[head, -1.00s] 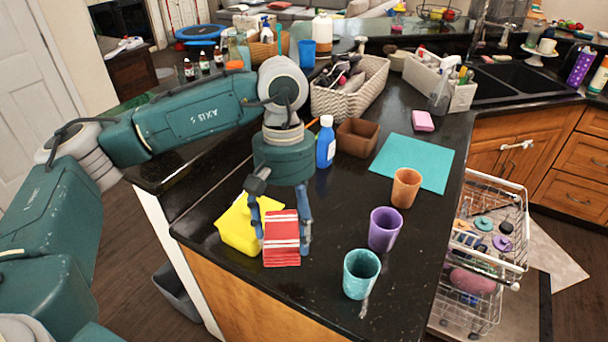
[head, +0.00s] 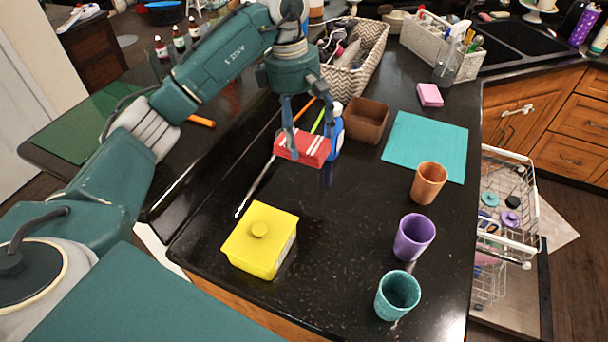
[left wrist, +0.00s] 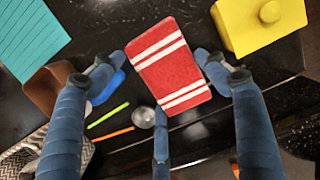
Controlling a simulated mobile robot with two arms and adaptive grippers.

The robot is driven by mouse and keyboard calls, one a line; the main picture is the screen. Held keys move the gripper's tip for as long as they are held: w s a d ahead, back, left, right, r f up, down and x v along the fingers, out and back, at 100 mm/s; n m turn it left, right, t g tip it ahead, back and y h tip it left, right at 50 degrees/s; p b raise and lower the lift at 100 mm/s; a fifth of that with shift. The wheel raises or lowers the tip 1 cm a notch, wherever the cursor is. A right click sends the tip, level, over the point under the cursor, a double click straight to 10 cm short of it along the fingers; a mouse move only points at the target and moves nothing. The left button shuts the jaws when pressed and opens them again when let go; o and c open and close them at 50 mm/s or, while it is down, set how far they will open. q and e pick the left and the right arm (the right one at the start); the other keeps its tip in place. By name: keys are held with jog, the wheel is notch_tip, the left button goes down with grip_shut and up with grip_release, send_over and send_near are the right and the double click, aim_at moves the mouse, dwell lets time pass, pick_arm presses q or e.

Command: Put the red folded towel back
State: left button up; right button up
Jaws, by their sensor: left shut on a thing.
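The red folded towel (head: 313,152), with white stripes, is between the fingers of my left gripper (head: 303,143), beside the blue bottle on the black counter. It also shows in the left wrist view (left wrist: 172,72), with the left gripper's fingers (left wrist: 160,70) at its two sides. The gripper is shut on it. I cannot tell how high the towel is above the counter. My right gripper is not in view.
A blue bottle (head: 337,139), a brown box (head: 367,119) and thin utensils (head: 257,182) are close to the towel. A yellow lidded box (head: 258,243) stands nearer the front edge. Orange (head: 428,183), purple (head: 413,238) and teal (head: 397,295) cups stand right. The middle counter is clear.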

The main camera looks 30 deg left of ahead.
pick_arm(q)
jog(key=f+p, duration=0.1)
jog(key=f, duration=0.5)
jog(key=f+p, duration=0.1)
jog(key=f, duration=0.2)
jog(key=shift+w+a+f+p, duration=0.1)
jog(key=shift+a+f+p, duration=0.15)
jog(key=shift+p, duration=0.1)
jog(key=shift+d+f, duration=0.15)
jog(key=shift+f, duration=0.35)
notch_tip(320, 180, down, 3)
jog(key=shift+f+p, duration=0.2)
jog(key=shift+p, duration=0.5)
jog(key=shift+f, duration=0.3)
jog(key=shift+f+b, duration=0.2)
jog(key=shift+b, duration=0.1)
jog(key=o, duration=1)
jog(key=shift+r, duration=0.1)
